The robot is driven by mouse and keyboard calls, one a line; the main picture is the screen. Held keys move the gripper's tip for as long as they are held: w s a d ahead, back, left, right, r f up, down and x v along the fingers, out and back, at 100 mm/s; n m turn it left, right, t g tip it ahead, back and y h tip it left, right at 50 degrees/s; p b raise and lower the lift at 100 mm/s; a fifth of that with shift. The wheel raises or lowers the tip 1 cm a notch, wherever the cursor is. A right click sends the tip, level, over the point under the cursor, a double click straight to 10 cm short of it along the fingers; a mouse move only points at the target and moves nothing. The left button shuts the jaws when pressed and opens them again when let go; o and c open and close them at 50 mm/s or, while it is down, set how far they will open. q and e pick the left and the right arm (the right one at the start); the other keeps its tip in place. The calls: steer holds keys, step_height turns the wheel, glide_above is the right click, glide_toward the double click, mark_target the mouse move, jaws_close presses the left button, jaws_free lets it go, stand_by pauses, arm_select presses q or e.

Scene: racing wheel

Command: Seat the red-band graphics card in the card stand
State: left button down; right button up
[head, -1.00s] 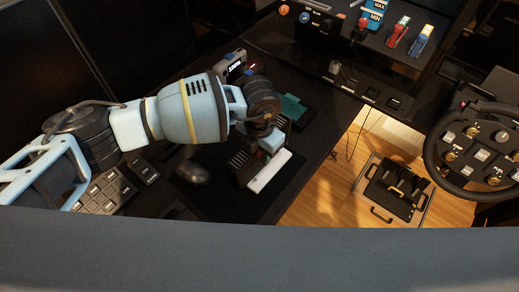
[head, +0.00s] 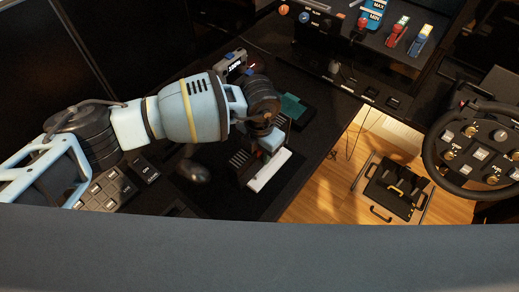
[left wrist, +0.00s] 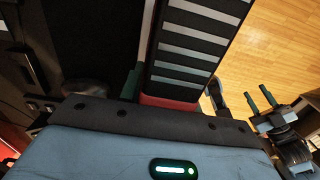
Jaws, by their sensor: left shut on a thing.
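My left gripper (head: 266,146) reaches in from the left over the dark desk and is shut on the red-band graphics card. In the left wrist view the card is a black slab with grey stripes (left wrist: 190,50) and a red band (left wrist: 170,103) at its near end, close to the gripper body. In the head view a dark slatted body (head: 240,160) and a pale bar (head: 268,170) show just below the gripper, and the red band is hidden. I cannot make out the card stand clearly, nor whether the card touches it.
A teal piece (head: 292,107) lies just beyond the gripper. A small display unit (head: 233,63) stands behind it. A button pad (head: 108,190) is at the left. The steering wheel (head: 483,150) is at the right, with pedals (head: 397,188) on the wooden floor.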

mark_target(260, 158)
arm_select(q)
steer(key=shift+f, duration=1.45)
stand_by(1.8)
steer(key=c, duration=0.9)
jaws_free()
steer(key=shift+f, duration=0.1)
steer(key=shift+r, duration=4)
